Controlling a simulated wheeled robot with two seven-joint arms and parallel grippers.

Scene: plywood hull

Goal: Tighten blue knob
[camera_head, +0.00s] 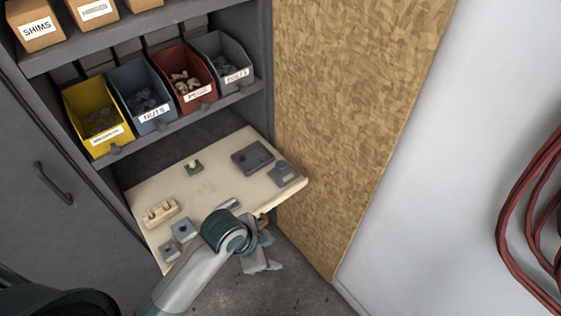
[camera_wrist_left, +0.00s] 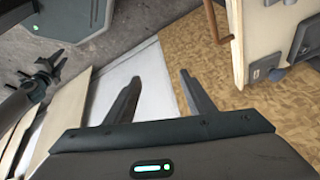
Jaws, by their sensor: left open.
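A pale board (camera_head: 222,190) with several small dark and blue-grey fittings juts out below the bins. A blue-grey fitting (camera_head: 284,171) sits near its right corner. My left gripper (camera_head: 261,264) is beyond the board's front edge, over the floor, partly hidden by its own wrist. In the left wrist view its two fingers (camera_wrist_left: 160,76) are apart with nothing between them. A dark gripper (camera_wrist_left: 46,72), apparently my right one, shows small at the left there; its jaw state is unclear.
Yellow (camera_head: 97,118), blue (camera_head: 143,94), red (camera_head: 188,79) and grey (camera_head: 224,62) bins stand on a shelf above the board. A chipboard panel (camera_head: 350,110) rises to the right. Red hose (camera_head: 525,215) hangs far right.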

